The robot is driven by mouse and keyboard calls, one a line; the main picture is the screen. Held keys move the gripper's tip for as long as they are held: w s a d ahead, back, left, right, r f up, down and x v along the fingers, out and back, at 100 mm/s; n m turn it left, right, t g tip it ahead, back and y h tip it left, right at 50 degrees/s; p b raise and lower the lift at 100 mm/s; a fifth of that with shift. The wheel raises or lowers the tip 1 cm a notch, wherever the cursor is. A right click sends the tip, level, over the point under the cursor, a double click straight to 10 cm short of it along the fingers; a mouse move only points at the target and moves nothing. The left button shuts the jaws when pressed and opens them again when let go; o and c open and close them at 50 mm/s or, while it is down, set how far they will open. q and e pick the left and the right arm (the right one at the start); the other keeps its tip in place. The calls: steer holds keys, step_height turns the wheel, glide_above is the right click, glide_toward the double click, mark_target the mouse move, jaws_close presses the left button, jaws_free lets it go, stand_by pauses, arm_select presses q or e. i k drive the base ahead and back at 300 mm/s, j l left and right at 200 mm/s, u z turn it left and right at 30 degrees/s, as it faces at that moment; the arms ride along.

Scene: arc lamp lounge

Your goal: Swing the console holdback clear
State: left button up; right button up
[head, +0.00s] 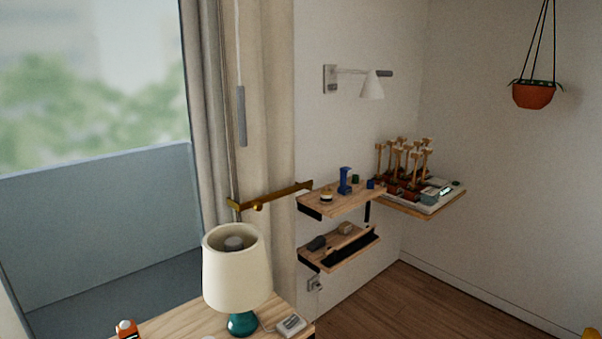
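The holdback (278,196) is a brass-coloured bar in the head view, left of the middle. It lies across the front of the beige curtain (265,110), sloping slightly up to the right. Its right end comes close to the upper wooden shelf (343,202); I cannot tell whether they touch. A round knob shows near its left end. Neither of my grippers can be made out in this view.
A lamp with a cream shade (234,270) stands on a wooden console (175,323) just below the holdback. A grey pull rod (241,116) hangs above it. A lower shelf (340,248) and a wall lamp (371,86) are to the right.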

mark_target(257, 203)
steer(key=i+l, duration=0.2)
steer(key=l, duration=0.15)
steer(key=i+l+u, duration=0.1)
steer(key=i+l, duration=0.3)
steer(key=l, duration=0.25)
steer(key=i+l+u, duration=0.1)
steer(key=l, duration=0.25)
steer(key=i+l, duration=0.25)
steer(key=l, duration=0.15)
steer(key=i+l+u, duration=0.1)
steer(key=l, duration=0.25)
steer(key=i+l, duration=0.25)
steer(key=l, duration=0.15)
